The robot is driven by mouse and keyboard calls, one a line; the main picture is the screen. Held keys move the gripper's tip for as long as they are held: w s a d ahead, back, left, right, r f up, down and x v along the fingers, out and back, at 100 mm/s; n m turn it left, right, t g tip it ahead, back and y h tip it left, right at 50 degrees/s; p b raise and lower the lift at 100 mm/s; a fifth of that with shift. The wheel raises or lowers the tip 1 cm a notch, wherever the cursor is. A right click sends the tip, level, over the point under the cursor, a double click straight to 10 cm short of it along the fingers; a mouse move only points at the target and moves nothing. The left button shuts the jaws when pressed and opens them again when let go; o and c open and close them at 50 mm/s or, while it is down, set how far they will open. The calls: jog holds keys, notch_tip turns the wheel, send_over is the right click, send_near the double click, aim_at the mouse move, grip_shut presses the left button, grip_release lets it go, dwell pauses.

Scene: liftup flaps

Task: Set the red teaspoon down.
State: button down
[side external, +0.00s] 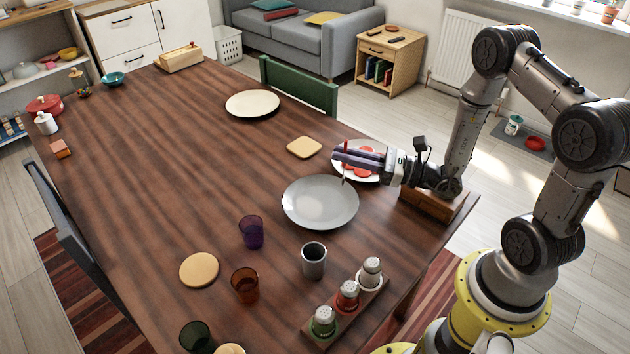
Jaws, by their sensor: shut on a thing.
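My gripper (340,158) reaches in from the right, its fingers level and pointing left. It is shut on the red teaspoon (346,146). The spoon is roughly upright, with a short red end above the fingers and a thin pale end below them. The middle of the spoon is hidden by the fingers. Its lower end shows against the far rim of the large grey plate (320,205); I cannot tell whether it touches. A white plate (342,172) with red pieces on it is behind and partly hidden by my gripper.
A square tan coaster (304,147) lies left of my gripper. A steel cup (313,261), a purple glass (251,232) and a wooden rack (345,325) of shakers stand at the front. A wooden block (433,204) sits below my wrist. The table (170,170) is clear in its middle.

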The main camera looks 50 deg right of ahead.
jog(key=shift+w+f, duration=1.65)
jog(key=shift+f, duration=0.25)
jog(key=shift+w+f, duration=1.7)
jog(key=shift+f, duration=0.15)
jog(key=shift+w+f, duration=1.65)
jog(key=shift+f, duration=0.25)
jog(key=shift+f, duration=0.1)
jog(key=c, duration=0.9)
grip_release()
